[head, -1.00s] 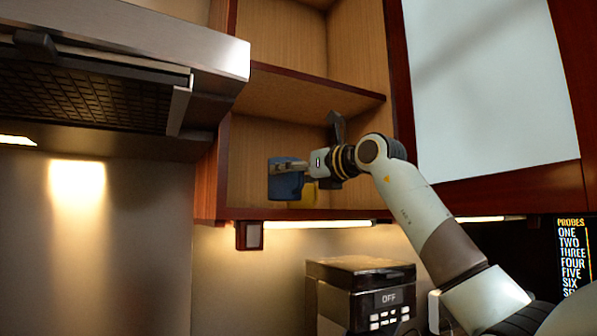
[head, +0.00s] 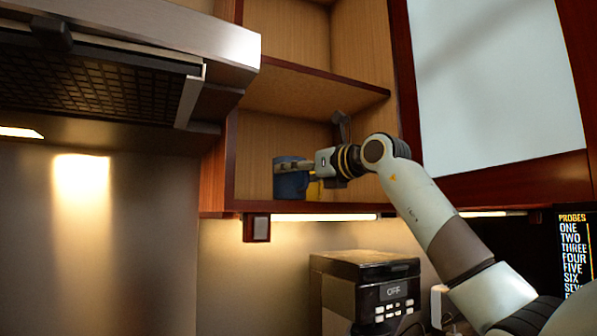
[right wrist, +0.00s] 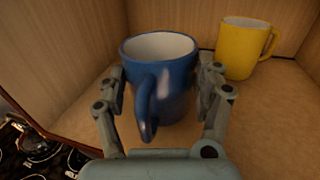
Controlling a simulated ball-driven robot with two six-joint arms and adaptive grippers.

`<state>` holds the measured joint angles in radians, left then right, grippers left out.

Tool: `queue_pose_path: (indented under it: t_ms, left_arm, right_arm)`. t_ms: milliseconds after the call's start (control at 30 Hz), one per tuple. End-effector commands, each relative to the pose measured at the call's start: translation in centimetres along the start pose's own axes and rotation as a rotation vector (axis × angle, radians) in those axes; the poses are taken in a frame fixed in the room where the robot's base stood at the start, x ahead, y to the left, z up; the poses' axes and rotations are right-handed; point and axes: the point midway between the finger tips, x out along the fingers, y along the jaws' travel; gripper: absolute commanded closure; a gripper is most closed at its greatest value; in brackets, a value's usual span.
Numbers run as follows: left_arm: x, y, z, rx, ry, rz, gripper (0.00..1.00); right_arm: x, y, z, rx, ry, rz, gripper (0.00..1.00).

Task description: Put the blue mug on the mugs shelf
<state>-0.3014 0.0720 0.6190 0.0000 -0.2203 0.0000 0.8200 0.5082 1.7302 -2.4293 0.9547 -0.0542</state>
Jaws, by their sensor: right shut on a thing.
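The blue mug (head: 290,181) is upright inside the lower compartment of the open wooden cabinet, near its left side. My right gripper (head: 291,165) is shut on it. In the right wrist view the blue mug (right wrist: 160,80) sits between the two fingers of the gripper (right wrist: 163,85), with its handle toward the wrist. The mug appears at or just above the shelf floor (right wrist: 262,130); I cannot tell if it touches. My left gripper is not in view.
A yellow mug (right wrist: 243,48) stands on the same shelf, right of the blue mug in the right wrist view. An upper shelf board (head: 315,88) is above the arm. A range hood (head: 130,60) is at left. A coffee machine (head: 365,285) stands below.

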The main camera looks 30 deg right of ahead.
Motion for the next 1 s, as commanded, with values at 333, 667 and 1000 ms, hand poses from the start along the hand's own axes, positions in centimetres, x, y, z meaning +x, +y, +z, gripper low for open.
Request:
queue_pose_path:
  t_ms: [333,667,1000]
  left_arm:
    - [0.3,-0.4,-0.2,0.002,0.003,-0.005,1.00]
    - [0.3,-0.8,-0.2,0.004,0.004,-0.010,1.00]
    - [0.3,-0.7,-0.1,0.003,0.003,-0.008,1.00]
  right_arm:
    - [0.0,0.0,-0.3,-0.001,-0.002,0.000,0.17]
    - [0.0,0.0,-0.5,0.000,0.002,0.000,0.07]
    - [-4.7,-0.2,-0.5,-0.008,0.001,-0.004,0.07]
